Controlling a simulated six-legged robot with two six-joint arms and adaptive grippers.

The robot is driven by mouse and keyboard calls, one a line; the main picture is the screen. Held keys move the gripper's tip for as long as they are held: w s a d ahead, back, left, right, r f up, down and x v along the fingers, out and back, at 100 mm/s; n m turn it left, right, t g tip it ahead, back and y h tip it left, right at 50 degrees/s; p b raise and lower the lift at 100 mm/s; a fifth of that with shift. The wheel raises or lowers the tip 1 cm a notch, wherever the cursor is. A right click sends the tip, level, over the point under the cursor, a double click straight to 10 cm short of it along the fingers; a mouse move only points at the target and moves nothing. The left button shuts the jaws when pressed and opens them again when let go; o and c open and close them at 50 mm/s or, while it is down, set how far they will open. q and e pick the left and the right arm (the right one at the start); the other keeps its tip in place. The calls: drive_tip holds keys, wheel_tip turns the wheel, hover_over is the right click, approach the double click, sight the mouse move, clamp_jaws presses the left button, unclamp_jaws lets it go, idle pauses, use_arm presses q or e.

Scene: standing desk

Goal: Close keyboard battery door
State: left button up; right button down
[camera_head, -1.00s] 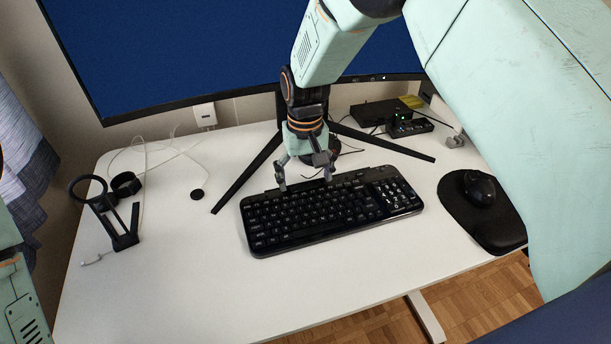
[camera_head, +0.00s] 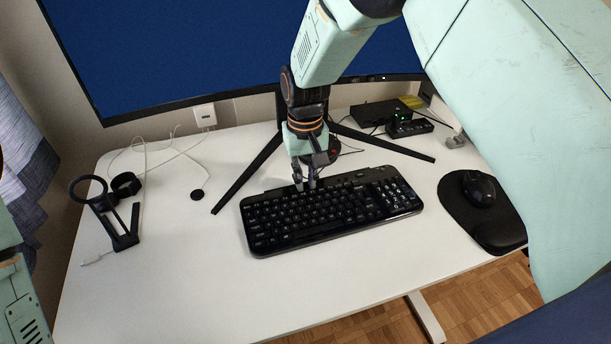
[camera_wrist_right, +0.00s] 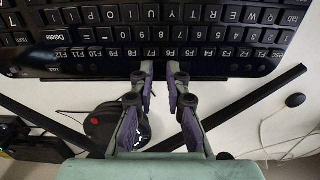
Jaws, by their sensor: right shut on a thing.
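The black keyboard (camera_head: 335,213) lies on the white desk with its keys facing up. It also fills the top of the right wrist view (camera_wrist_right: 200,35). My right gripper (camera_head: 305,187) reaches down to the keyboard's back edge, left of its middle. Its fingertips are drawn close together there, and in the right wrist view (camera_wrist_right: 160,72) they meet the back edge just behind the function keys. The gripper is shut on the keyboard at that edge. The battery door cannot be made out; the fingers cover that spot. My left gripper is out of view.
A mouse (camera_head: 480,190) sits on a black pad (camera_head: 497,235) to the right. The monitor stand's legs (camera_head: 245,177) spread behind the keyboard. A black ringed holder (camera_head: 122,240) and a small black disc (camera_head: 197,195) lie at left. The front of the white desk (camera_head: 200,290) is clear.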

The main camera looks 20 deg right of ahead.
drive_tip(key=shift+s+t+p, duration=0.35)
drive_tip(key=shift+t+p, duration=0.45)
drive_tip(key=shift+p, duration=0.05)
drive_tip(key=shift+s+f+t+p, duration=0.2)
drive_tip(key=shift+t+p, duration=0.25)
drive_tip(key=shift+t, duration=0.05)
drive_tip(key=shift+s+f, duration=0.1)
drive_tip(key=shift+f, duration=0.05)
drive_tip(key=c, duration=1.1)
unclamp_jaws()
drive_tip(key=shift+f, duration=0.1)
drive_tip(key=shift+c, duration=0.2)
drive_tip(key=o, duration=0.9)
drive_tip(key=shift+w+r, duration=0.2)
drive_tip(key=shift+w, duration=0.05)
drive_tip(key=shift+r, duration=0.1)
drive_tip(key=v, duration=1.2)
drive_tip(key=shift+s, duration=0.2)
